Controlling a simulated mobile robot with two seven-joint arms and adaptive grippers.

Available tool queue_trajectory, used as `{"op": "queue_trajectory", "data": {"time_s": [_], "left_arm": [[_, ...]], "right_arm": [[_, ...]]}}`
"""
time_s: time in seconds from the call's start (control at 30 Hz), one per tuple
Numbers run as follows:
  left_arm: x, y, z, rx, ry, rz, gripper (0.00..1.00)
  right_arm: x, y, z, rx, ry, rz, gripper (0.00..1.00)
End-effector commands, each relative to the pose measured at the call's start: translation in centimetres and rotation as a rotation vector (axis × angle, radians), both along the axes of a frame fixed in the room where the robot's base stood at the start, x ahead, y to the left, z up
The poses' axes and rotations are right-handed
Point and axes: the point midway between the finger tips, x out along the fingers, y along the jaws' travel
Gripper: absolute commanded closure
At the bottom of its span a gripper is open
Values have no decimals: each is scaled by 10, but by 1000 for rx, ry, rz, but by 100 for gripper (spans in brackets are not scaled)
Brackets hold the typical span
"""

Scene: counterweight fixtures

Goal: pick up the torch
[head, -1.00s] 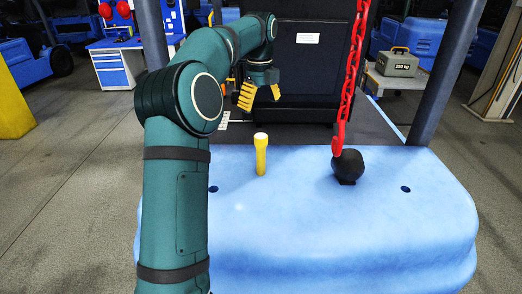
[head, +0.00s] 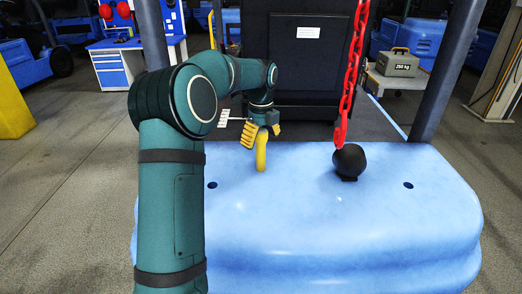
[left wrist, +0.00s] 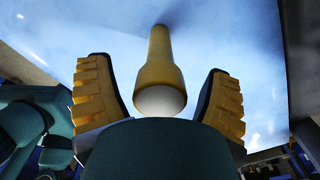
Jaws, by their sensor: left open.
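The torch (head: 261,153) is yellow and stands upright on the light blue block (head: 300,225). In the left wrist view the torch (left wrist: 160,60) shows its pale round end nearest me, between the two fingers. My left gripper (head: 262,136) has yellow ribbed fingers and is open at the torch's top, with the torch's upper end partly hidden by it. In the left wrist view the fingers of the gripper (left wrist: 160,95) stand either side of the torch, with gaps on both sides. My right gripper is not in view.
A red chain (head: 347,85) hangs down to a black ball (head: 349,160) on the block, right of the torch. A dark post (head: 448,70) rises behind at right. A grey weight box (head: 398,65) sits farther back. The block's front surface is clear.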

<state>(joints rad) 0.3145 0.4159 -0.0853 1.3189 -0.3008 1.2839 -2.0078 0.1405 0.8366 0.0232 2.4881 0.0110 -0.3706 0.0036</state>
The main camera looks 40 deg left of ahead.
Motion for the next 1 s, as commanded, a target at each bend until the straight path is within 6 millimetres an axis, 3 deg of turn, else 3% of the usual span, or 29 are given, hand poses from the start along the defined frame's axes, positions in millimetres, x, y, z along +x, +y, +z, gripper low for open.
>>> {"op": "queue_trajectory", "data": {"time_s": [0.27, 0.5, 0.83, 1.0], "left_arm": [[0, 0, -3, 0, 0, 0, 20], [0, 0, -2, 0, 0, 0, 100], [0, 0, 1, 1, -2, 0, 100], [1, 0, 25, 2, -4, 0, 100]], "right_arm": [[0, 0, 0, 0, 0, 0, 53], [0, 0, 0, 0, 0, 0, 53], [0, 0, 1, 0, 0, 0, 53], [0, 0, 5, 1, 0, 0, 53]]}}
